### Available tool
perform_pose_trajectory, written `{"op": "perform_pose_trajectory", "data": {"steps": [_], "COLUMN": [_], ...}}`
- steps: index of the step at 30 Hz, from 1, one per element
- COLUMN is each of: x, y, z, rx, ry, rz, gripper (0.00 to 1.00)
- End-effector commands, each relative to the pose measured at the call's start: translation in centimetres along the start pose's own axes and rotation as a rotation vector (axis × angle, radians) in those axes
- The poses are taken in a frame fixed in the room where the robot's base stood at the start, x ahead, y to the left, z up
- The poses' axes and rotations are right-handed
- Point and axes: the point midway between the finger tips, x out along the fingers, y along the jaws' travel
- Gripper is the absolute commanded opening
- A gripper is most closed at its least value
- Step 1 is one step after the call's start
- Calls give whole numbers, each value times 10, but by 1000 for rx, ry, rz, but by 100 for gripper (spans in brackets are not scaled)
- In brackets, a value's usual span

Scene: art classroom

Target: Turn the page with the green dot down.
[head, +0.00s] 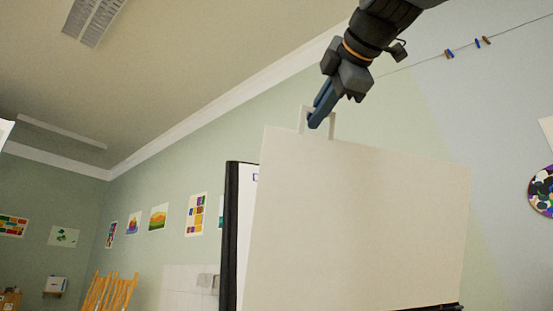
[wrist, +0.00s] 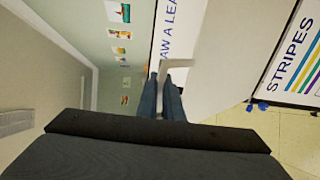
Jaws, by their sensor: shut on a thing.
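A large blank cream page (head: 360,220) stands raised and tilted in front of a dark-edged board (head: 230,235) in the head view. A pale loop tab (head: 332,124) sticks up from its top edge. My gripper (head: 316,122) comes down from above, shut on this tab. In the wrist view the two blue fingers (wrist: 165,90) close at the tab (wrist: 178,66), with the raised page (wrist: 222,50) to their right. A sheet lettered "AW A LEA" (wrist: 170,30) shows behind it. I see no green dot in either view.
In the wrist view a sheet lettered "STRIPES" (wrist: 290,65) lies to the right, with blue clips (wrist: 255,106) at its edge. Pictures (head: 197,213) hang on the green wall. A line with pegs (head: 480,42) runs at upper right. Air around the raised page looks clear.

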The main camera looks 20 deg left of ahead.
Motion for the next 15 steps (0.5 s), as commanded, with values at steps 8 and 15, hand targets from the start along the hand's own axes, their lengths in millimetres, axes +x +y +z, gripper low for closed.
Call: {"op": "perform_pose_trajectory", "data": {"steps": [8,15], "x": [-15,-18], "y": [-13,-12], "z": [1,0], "rx": [0,0], "ry": [-1,-1], "rz": [-4,-2], "gripper": [0,0]}}
